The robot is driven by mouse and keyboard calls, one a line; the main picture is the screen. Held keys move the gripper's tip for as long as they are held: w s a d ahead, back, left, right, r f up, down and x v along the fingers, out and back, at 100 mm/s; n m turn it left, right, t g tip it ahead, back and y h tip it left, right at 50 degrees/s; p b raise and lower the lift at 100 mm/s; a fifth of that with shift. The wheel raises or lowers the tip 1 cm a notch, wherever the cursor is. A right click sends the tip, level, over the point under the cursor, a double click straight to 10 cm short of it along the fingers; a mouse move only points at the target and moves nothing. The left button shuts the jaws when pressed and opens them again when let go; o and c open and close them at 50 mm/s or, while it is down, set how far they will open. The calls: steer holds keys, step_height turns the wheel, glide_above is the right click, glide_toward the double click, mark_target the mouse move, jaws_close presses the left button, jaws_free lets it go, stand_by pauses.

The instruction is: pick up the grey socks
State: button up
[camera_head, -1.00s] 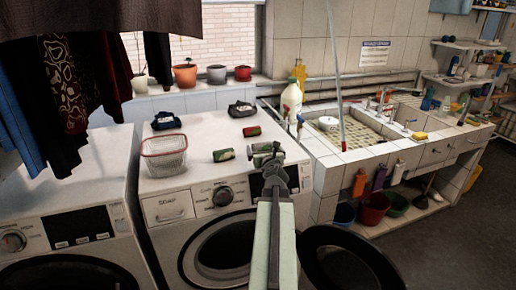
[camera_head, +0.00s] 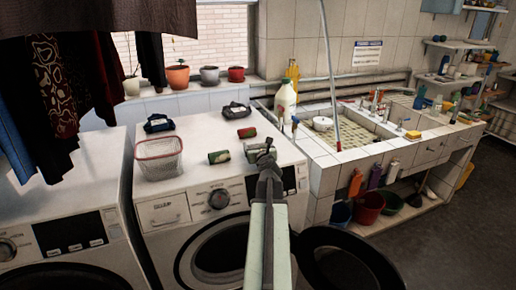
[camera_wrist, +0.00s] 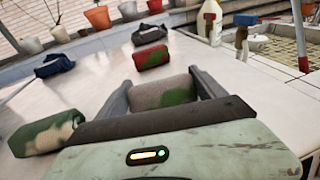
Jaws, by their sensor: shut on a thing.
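The grey socks (camera_wrist: 158,94) are a rolled bundle, grey with a green patch, between the fingers of my gripper (camera_wrist: 158,88) in the wrist view. The fingers press on its two ends, so my gripper is shut on it. In the head view, the socks (camera_head: 252,152) show partly behind my gripper (camera_head: 266,154), over the front of the right washing machine's top (camera_head: 190,188). I cannot tell whether they touch that top.
A green camouflage roll (camera_head: 219,157) lies left, a red-green roll (camera_head: 247,132) behind. Dark bundles (camera_head: 236,110) and (camera_head: 160,122) lie farther back. A wire basket (camera_head: 158,158) stands left. A tiled sink (camera_head: 350,150) and white bottle (camera_head: 286,98) are at right.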

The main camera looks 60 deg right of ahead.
mark_target(257, 143)
step_height(257, 143, up, 10)
steer(key=p, duration=1)
steer(key=shift+r, duration=0.1)
